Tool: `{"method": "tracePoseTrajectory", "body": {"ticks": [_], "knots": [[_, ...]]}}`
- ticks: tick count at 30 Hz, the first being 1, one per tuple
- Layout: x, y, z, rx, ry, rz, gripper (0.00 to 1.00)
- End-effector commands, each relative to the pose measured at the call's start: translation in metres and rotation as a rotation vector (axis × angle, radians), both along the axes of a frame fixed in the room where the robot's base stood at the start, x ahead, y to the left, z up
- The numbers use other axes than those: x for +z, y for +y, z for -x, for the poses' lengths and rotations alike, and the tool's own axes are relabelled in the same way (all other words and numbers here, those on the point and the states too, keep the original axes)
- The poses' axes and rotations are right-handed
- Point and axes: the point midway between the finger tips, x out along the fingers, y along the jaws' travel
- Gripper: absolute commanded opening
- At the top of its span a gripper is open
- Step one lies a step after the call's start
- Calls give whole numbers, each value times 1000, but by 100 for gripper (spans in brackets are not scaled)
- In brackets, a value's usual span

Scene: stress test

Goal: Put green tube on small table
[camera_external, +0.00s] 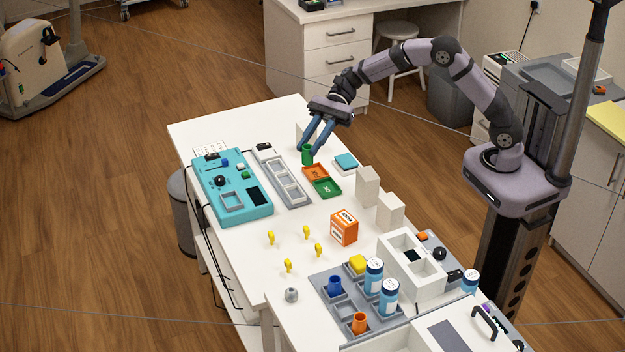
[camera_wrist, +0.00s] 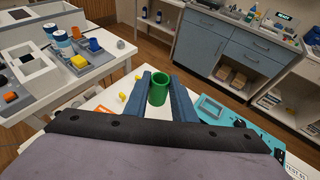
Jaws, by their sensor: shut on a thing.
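The green tube (camera_external: 307,157) is between the two blue fingertips of my gripper (camera_external: 308,150), which is shut on it. In the wrist view the tube (camera_wrist: 158,93) is upright, its open end facing the camera, with a finger of my gripper (camera_wrist: 159,84) on each side. It is over the far part of a white table (camera_external: 290,225); its exact height is unclear. A second white table surface (camera_external: 290,318) adjoins in the foreground and shows at the left in the wrist view (camera_wrist: 95,75). Which one is the small table is not clear.
Orange and green trays (camera_external: 322,182), a grey slotted rack (camera_external: 283,178) and a teal device (camera_external: 232,190) lie near the tube. An orange box (camera_external: 344,227) and several yellow pieces stand nearer. A grey tray (camera_external: 325,295) holds blue and orange tubes and bottles.

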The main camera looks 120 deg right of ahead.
Motion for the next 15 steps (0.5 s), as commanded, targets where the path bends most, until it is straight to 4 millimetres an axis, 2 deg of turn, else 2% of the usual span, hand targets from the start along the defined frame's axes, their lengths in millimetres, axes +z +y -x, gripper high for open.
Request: {"method": "tracePoseTrajectory", "body": {"ticks": [8,15], "knots": [[-6,-3,1,-5,0,0,2],[-28,-22,9,-41,-1,2,2]]}}
